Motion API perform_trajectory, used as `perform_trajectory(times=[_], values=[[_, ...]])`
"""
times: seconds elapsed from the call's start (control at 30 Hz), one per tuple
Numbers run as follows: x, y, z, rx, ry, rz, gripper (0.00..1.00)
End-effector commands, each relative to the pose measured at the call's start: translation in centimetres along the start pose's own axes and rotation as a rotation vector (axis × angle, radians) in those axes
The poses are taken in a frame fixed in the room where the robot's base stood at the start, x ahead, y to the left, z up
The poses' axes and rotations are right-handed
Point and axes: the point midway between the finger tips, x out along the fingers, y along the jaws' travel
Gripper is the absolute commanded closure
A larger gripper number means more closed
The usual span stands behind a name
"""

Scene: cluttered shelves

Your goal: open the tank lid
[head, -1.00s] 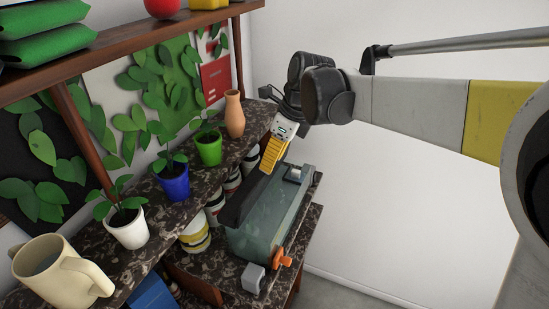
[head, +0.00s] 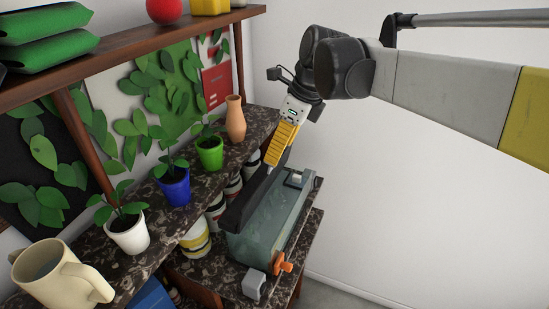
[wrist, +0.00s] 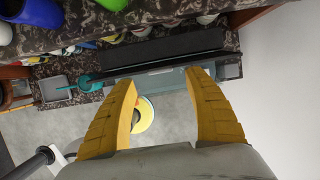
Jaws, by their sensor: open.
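The tank (head: 265,225) is a long grey-green box on the lower shelf in the head view. A dark lid (head: 247,200) runs lengthwise along its left upper side; its exact angle is hard to tell. In the wrist view the dark lid (wrist: 165,48) is a long band above the pale tank wall (wrist: 160,82). My gripper (head: 275,160) is above the tank's far end, by the lid. In the wrist view my gripper (wrist: 160,80) has its two yellow fingers wide apart with nothing held between them. Contact with the lid cannot be told.
An orange handle (head: 283,265) and a grey block (head: 254,282) are at the tank's near end. Potted plants, including a green pot (head: 210,154), and a terracotta vase (head: 235,120) line the shelf to the left. Open room lies right of the tank, before the white wall.

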Motion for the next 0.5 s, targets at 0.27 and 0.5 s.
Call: perform_trajectory(times=[0.27, 0.5], values=[[-5.0, 0.0, 0.0, 0.0, 0.0, 0.0, 0.39], [-6.0, 0.0, 0.0, -0.001, 0.0, 0.001, 0.39]])
